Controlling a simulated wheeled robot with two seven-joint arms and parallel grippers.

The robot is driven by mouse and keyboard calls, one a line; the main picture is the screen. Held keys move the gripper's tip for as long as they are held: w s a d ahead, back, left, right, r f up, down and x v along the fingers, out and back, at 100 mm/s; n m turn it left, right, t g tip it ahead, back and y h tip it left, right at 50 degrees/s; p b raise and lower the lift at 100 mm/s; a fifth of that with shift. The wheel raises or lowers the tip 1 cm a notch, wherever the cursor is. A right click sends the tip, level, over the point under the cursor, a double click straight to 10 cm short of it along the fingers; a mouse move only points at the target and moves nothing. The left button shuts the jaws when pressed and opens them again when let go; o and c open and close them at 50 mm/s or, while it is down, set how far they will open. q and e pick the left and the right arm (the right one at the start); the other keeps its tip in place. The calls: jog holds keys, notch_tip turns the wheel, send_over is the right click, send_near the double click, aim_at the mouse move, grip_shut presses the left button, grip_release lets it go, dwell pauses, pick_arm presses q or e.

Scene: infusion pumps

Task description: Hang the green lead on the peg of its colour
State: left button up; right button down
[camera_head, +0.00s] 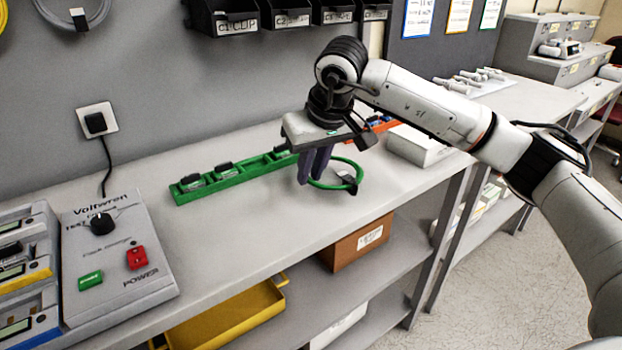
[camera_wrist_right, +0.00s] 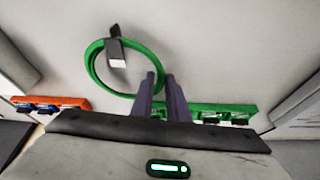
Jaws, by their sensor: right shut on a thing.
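The green lead (camera_head: 326,186) is a coiled loop with a dark plug. It is at the fingertips of my right gripper (camera_head: 308,180), over the right part of the worktop. In the right wrist view the lead (camera_wrist_right: 90,64) has its plug at the top, and its near right side runs to the fingertips of my right gripper (camera_wrist_right: 160,78). The gripper is shut on the lead. I cannot tell whether the loop touches the worktop. No green peg can be made out in these views. My left gripper is not in view.
A green rack (camera_head: 225,182) with dark modules and an orange rack (camera_head: 386,125) stand along the wall. A grey tester box (camera_head: 120,250) is at the left. The front worktop is clear.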

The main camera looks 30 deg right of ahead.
notch_tip(320, 180, down, 2)
jog(key=shift+f, duration=0.1)
jog(key=c, duration=1.7)
grip_release()
jog(key=shift+r, duration=0.2)
jog(key=shift+s+r, duration=0.1)
jog(key=shift+r, duration=0.2)
jog(key=v, duration=1.1)
jog(key=shift+s, duration=0.1)
